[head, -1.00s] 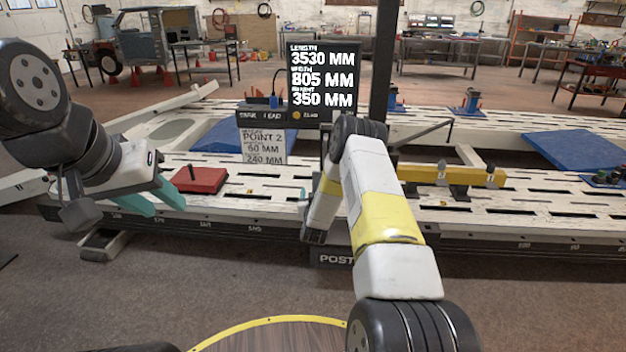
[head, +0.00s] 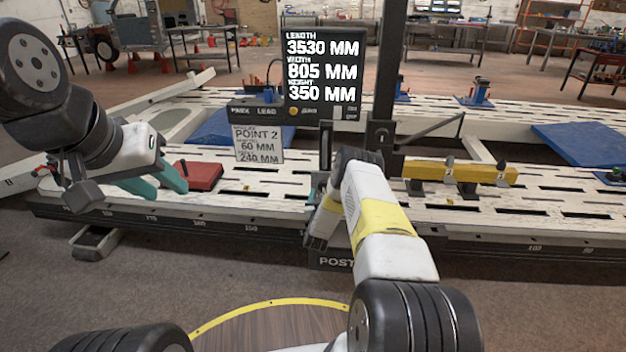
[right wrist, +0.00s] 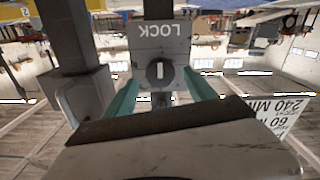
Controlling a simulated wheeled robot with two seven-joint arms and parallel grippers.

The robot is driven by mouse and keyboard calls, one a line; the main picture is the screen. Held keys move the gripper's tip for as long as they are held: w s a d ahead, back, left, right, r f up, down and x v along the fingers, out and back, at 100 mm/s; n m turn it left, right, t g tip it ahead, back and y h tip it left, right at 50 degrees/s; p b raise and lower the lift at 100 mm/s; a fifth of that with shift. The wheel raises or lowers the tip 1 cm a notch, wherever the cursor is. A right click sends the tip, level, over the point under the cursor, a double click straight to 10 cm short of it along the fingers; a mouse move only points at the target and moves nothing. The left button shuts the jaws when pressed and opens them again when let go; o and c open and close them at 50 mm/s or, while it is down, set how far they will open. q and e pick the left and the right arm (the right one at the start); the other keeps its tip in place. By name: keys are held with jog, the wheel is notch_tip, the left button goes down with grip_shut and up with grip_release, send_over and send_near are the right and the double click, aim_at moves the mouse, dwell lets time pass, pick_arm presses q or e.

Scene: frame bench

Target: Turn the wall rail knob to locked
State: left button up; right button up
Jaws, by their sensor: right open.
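The rail knob (right wrist: 159,73) is a dark round knob with a short white bar on its face, seen in the right wrist view. The bar looks upright in that picture. It sits on a grey plate (right wrist: 140,45) marked LOCK, which appears upside down. My right gripper (right wrist: 161,86) is open, with one teal finger on each side of the knob. I cannot tell whether the fingers touch it. In the head view my right forearm covers the knob. My left gripper (head: 158,184) is open and empty, over the bench at the left.
A dark post (head: 391,60) rises behind my right arm. A display screen (head: 323,75) and a Point 2 card (head: 258,145) stand left of it. A red block (head: 203,177) lies near my left gripper.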

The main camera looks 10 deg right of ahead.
jog(key=shift+x, duration=1.15)
jog(key=shift+c, duration=0.3)
jog(key=c, duration=1.3)
jog(key=shift+c, duration=0.2)
